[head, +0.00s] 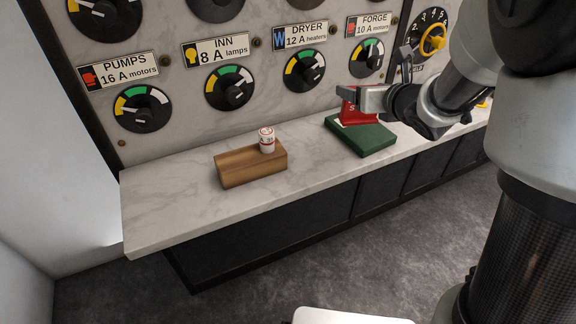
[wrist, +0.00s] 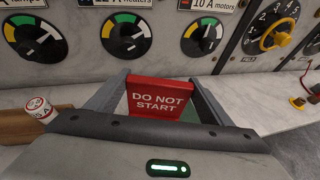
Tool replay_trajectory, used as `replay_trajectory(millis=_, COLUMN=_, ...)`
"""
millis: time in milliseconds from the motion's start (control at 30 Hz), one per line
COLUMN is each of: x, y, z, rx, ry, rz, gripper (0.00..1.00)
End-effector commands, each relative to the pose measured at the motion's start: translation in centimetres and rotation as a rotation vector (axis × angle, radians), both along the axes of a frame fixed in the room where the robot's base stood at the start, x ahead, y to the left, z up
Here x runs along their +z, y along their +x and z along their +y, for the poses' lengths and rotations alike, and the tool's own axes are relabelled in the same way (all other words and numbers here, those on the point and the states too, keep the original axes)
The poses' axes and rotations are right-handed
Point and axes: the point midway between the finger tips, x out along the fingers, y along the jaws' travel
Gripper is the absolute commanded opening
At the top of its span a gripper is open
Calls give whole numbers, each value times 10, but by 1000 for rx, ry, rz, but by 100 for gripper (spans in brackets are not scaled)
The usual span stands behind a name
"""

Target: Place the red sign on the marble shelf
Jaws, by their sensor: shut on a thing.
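The red sign (head: 347,113), lettered "DO NOT START" in the wrist view (wrist: 161,98), stands upright between the fingers of my gripper (head: 357,96). My gripper is shut on it, with one finger on each side of the sign in the wrist view. The sign is at the dark green block (head: 372,143), which lies on the marble shelf (head: 160,207). I cannot tell whether the sign's foot touches the block. Part of the sign is hidden by my gripper in the head view.
A wooden block (head: 237,170) holding a white fuse (head: 267,140) stands on the shelf. Bare marble lies left of it and between it and the green block. A panel with dials (head: 140,108) and a yellow-knobbed selector (head: 432,40) rises behind.

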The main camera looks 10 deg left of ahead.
Motion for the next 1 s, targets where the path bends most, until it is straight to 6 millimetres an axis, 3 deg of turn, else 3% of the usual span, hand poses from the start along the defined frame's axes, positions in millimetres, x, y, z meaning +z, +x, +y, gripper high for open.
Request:
replay_trajectory(millis=33, x=-10, y=-4, z=22, rx=59, ry=1, rz=-10, gripper=48)
replay_trajectory(millis=100, x=-10, y=-11, z=49, rx=131, ry=-5, rz=-15, gripper=48)
replay_trajectory(millis=200, x=-10, y=-21, z=75, rx=204, ry=-16, rz=-19, gripper=48)
replay_trajectory(millis=300, x=-16, y=-26, z=88, rx=242, ry=-23, rz=-18, gripper=48)
replay_trajectory(millis=533, x=-57, y=-27, z=91, rx=250, ry=-26, rz=-15, gripper=48)
replay_trajectory(millis=767, x=-75, y=-27, z=91, rx=249, ry=-25, rz=-19, gripper=48)
replay_trajectory(millis=1000, x=-107, y=-27, z=90, rx=248, ry=-26, rz=-17, gripper=48)
